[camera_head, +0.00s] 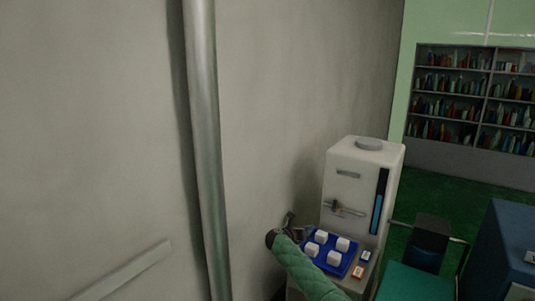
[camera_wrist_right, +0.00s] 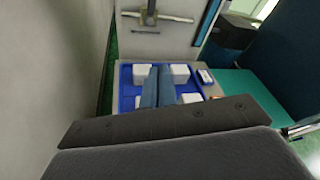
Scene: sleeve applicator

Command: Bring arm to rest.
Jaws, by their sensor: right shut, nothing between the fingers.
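My right arm (camera_head: 305,272), in a green quilted sleeve, comes up from the bottom in the head view. Its gripper (camera_head: 290,217) is at the left edge of the white machine's shelf, beside the blue tray. In the right wrist view the two fingers of the right gripper (camera_wrist_right: 160,70) lie together, shut and empty, and overlap the tray in the picture. The gap between the fingers and the tray cannot be judged. My left gripper is not in view.
A white machine (camera_head: 358,172) stands against the grey wall. Its shelf bears a blue tray (camera_head: 330,259) with several white blocks, and two small boxes, one white and blue (camera_head: 365,255), one orange (camera_head: 358,271). A vertical pipe (camera_head: 205,130), teal seat (camera_head: 405,284) and blue cabinet (camera_head: 500,250) flank it.

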